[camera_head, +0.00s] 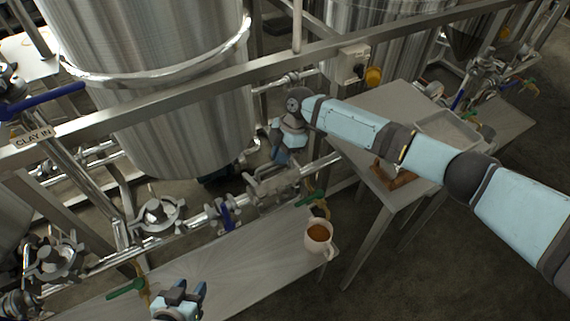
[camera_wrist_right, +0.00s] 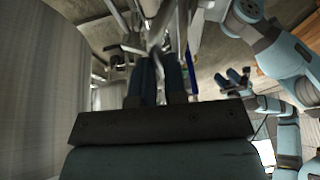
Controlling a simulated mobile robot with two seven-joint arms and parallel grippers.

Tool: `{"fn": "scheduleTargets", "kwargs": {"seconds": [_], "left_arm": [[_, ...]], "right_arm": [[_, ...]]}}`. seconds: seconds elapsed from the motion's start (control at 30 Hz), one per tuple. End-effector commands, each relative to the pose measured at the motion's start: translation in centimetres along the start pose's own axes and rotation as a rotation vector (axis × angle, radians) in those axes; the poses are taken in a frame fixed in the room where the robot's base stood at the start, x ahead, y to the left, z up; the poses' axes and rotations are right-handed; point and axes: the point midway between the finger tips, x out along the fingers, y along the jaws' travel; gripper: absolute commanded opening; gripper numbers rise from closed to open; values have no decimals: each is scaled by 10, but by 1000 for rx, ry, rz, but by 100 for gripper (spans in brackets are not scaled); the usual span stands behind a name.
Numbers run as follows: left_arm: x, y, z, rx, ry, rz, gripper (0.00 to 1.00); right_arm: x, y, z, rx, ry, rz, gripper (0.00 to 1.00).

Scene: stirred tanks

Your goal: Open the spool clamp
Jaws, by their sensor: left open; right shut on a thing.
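The spool clamp (camera_head: 266,187) is a silver fitting on the horizontal pipe below the large tank in the head view. My right gripper (camera_head: 281,160) reaches down to it from above. In the right wrist view its two dark blue fingers (camera_wrist_right: 160,70) are closed on a slim silver metal part of the clamp. The fingers and the housing hide much of the clamp, so I cannot tell how far it is open. My left gripper (camera_head: 180,294) is open and empty at the bottom of the head view, above the steel bench, apart from the clamp.
A steel bench (camera_head: 215,266) runs below the pipe, with a filled mug (camera_head: 319,239) at its right end. A blue-handled valve (camera_head: 226,213) sits left of the clamp. A steel rail (camera_head: 190,97) crosses in front of the tank (camera_head: 180,130). A side table (camera_head: 375,104) stands right.

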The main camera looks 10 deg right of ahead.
Motion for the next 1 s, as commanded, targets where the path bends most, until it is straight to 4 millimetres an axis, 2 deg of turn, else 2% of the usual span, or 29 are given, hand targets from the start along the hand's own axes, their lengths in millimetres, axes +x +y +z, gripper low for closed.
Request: {"fn": "scheduleTargets", "kwargs": {"seconds": [0.3, 0.83, 0.87, 0.9, 0.93, 1.0], "left_arm": [[3, 0, 4, -7, -6, 1, 43], [3, -4, 4, 6, -6, 1, 43], [3, -4, 4, 6, -5, 1, 43], [3, -4, 4, 6, -5, 1, 43], [3, -4, 4, 6, -5, 1, 43], [3, -3, 4, 5, -4, 1, 43]], "right_arm": [[-4, 17, -1, 2, -2, 2, 0], [-4, 19, -1, 2, -4, -1, 0], [-4, 19, -1, 2, -4, -1, 19], [-4, 19, -1, 2, -4, -1, 28], [-4, 19, -1, 2, -3, -1, 35], [-4, 19, -1, 1, -3, 0, 38]]}}
